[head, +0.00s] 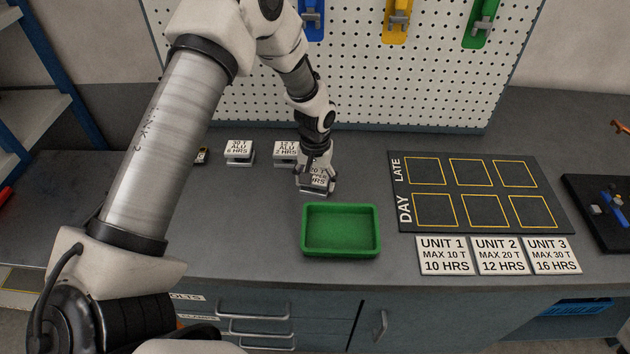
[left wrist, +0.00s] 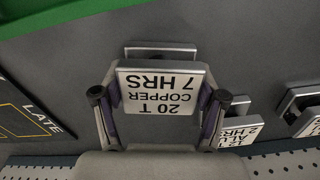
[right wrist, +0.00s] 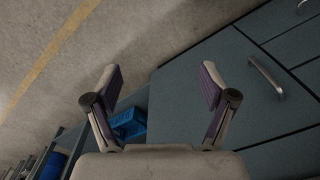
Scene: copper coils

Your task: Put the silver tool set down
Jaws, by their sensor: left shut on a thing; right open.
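The silver tool set is a silver piece with a white label reading "20 T COPPER 7 HRS" (left wrist: 160,92). In the left wrist view its label is upside down, and a silver lower edge shows beyond it. My left gripper (left wrist: 160,78) is shut on it, with one finger on each side. In the head view my left gripper (head: 318,182) holds it at the worktop, just behind the green tray. I cannot tell whether its base touches the worktop. My right gripper (right wrist: 160,82) is open and empty, in front of the cabinet and above the floor.
The green tray (head: 341,250) is empty. Two similar labelled silver pieces, one (head: 239,152) farther left and one (head: 285,152) nearer, stand left of my left gripper. A black DAY/LATE board (head: 480,190) with empty yellow squares lies right. A pegboard (head: 350,60) stands behind.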

